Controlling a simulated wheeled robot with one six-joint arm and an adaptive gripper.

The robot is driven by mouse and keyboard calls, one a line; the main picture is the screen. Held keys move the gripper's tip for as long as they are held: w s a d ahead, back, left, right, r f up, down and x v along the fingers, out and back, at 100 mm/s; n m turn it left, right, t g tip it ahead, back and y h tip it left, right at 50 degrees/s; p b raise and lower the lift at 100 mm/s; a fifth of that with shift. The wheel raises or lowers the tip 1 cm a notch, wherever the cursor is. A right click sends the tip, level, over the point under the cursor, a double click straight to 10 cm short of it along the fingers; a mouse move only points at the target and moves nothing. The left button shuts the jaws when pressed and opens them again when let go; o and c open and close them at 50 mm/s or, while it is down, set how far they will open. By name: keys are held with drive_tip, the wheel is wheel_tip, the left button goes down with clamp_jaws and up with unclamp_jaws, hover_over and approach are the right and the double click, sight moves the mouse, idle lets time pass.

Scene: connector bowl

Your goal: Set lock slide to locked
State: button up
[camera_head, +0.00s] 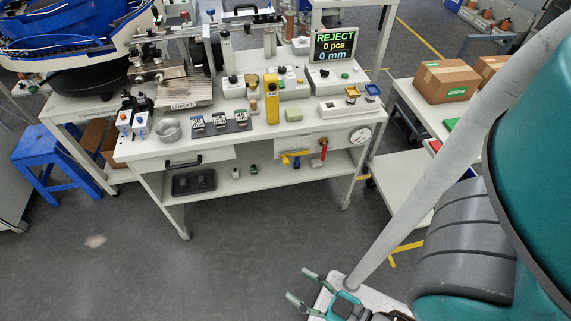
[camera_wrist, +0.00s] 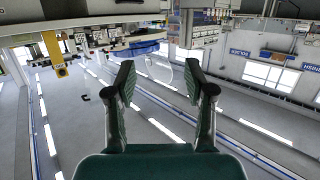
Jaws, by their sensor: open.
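My gripper (camera_head: 301,285) is low at the bottom of the head view, right of centre, in front of the workbench (camera_head: 290,135) and apart from it. Its two green-padded fingers are spread with nothing between them, as the wrist view also shows (camera_wrist: 158,78). I cannot clearly pick out the lock slide or its position. Small fittings on the bench include a yellow upright piece (camera_head: 271,98) with a dark spot near its top, a red-handled valve (camera_head: 323,149) and a blue and yellow fitting (camera_head: 295,155) at the front panel.
A blue stool (camera_head: 48,157) stands left. A side table with cardboard boxes (camera_head: 446,81) is right. The floor in front is open.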

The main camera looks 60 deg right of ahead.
drive_tip(key=w+d+f+m+h, duration=0.2)
drive_tip(key=w+d+f+h, duration=0.1)
drive_tip(key=w+d+f, duration=0.4)
drive_tip(key=m+g+h, duration=0.4)
drive_tip(key=m+h, duration=0.1)
drive_tip(key=h, duration=0.4)
approach(287, 164)
drive_tip(key=x, duration=1)
drive_tip(key=shift+w+d, duration=0.1)
drive_tip(key=shift+w, duration=0.1)
clamp_jaws()
